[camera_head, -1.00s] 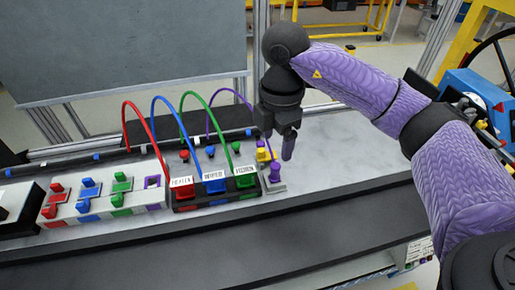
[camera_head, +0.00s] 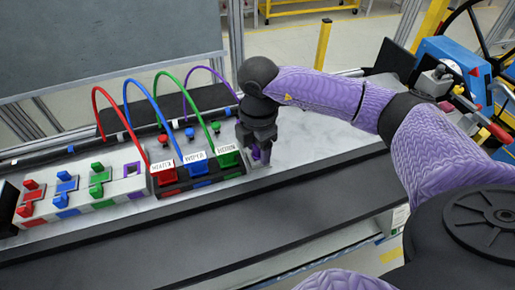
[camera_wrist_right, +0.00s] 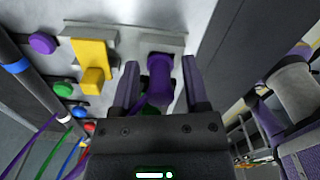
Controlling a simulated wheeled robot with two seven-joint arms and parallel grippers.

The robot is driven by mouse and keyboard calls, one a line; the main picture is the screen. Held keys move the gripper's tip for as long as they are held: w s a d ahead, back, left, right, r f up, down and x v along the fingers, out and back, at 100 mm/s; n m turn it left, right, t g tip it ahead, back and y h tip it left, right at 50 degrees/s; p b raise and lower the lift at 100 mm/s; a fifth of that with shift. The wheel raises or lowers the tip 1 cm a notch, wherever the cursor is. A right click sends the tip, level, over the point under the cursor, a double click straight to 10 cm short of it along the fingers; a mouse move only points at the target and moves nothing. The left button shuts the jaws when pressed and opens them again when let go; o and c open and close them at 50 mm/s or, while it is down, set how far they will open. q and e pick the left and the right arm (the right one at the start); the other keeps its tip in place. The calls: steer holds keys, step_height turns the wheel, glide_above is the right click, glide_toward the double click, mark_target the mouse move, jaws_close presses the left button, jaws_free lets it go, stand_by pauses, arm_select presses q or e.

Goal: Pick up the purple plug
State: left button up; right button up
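The purple plug (camera_wrist_right: 160,78) stands in a small grey block with a purple cable near it. My right gripper (camera_wrist_right: 161,82) is open, with one finger on each side of the plug and a visible gap at both sides. In the head view the right gripper (camera_head: 257,152) points down at the right end of the plug row and mostly hides the plug. My left gripper is not in view.
Red (camera_head: 162,172), blue (camera_head: 196,163) and green (camera_head: 229,156) labelled plugs with arching cables stand just left of the gripper. A yellow part (camera_wrist_right: 92,60) sits beside the purple plug. A grey board (camera_head: 110,40) rises behind.

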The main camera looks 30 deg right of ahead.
jaws_close()
step_height(320, 180, up, 10)
steer(key=shift+f+p, duration=0.2)
steer(key=shift+p, duration=0.4)
steer(key=shift+r, duration=0.25)
steer(key=shift+f, duration=0.2)
